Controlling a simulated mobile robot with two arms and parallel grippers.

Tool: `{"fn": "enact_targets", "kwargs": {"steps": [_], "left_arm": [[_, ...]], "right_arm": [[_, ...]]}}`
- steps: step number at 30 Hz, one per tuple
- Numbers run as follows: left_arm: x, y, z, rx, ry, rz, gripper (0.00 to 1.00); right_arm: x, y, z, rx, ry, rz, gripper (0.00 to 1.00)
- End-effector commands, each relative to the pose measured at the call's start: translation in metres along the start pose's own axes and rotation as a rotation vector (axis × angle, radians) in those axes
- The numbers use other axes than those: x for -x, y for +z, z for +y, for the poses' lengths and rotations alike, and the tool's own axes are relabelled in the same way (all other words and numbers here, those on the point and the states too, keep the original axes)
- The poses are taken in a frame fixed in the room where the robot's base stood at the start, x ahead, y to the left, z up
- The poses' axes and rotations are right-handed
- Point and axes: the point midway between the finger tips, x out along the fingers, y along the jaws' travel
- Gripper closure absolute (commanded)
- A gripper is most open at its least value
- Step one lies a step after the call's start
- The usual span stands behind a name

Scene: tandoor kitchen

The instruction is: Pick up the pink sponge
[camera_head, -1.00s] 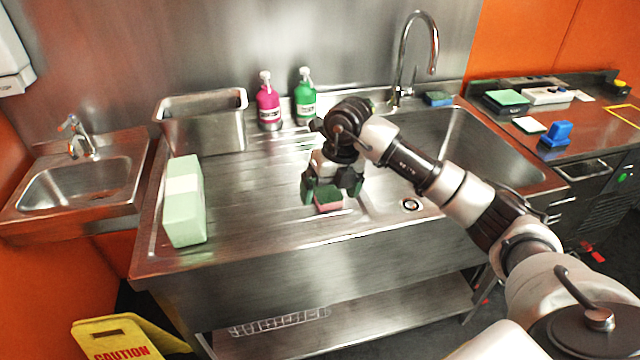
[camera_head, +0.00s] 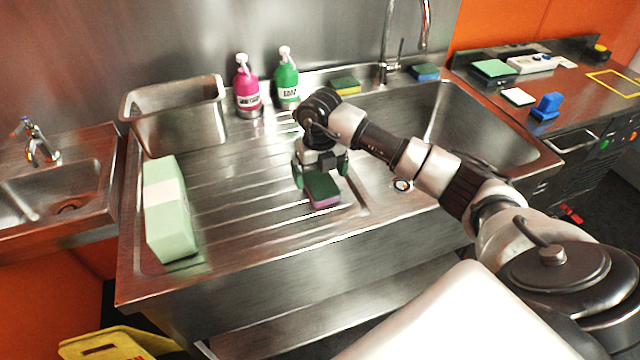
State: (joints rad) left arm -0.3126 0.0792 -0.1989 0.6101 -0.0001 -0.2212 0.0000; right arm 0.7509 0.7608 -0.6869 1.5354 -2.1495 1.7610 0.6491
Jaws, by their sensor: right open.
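The pink sponge (camera_head: 323,192) lies on the ribbed steel drainboard (camera_head: 240,215), left of the sink basin. It has a dark green top and a pink-purple lower part. My right gripper (camera_head: 321,175) is just above and behind it, pointing down, with its green-tipped fingers apart. One finger is at the sponge's left and the other at its right rear. I cannot tell whether a finger touches it. My left gripper does not show.
Pink (camera_head: 247,88) and green (camera_head: 287,80) bottles stand behind the drainboard, near a steel container (camera_head: 177,120). A yellow-green sponge (camera_head: 345,86) and a blue sponge (camera_head: 424,72) lie by the faucet.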

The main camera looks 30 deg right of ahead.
Motion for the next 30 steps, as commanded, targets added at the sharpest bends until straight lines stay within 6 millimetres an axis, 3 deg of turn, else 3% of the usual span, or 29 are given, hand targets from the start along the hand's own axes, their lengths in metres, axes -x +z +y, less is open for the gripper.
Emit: {"fn": "enact_targets", "kwargs": {"steps": [7, 16, 26, 30], "left_arm": [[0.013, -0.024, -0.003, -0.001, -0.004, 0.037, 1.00], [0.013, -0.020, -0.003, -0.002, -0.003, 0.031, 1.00], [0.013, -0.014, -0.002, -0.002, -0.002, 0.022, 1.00], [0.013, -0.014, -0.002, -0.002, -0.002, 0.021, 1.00]], "right_arm": [[-0.034, 0.002, -0.002, -0.002, 0.001, 0.003, 0.01], [-0.040, 0.002, -0.002, -0.001, 0.001, 0.000, 0.01], [-0.039, 0.002, -0.002, -0.001, 0.000, 0.000, 0.52], [-0.039, 0.002, -0.002, -0.001, 0.000, 0.000, 0.54]]}}
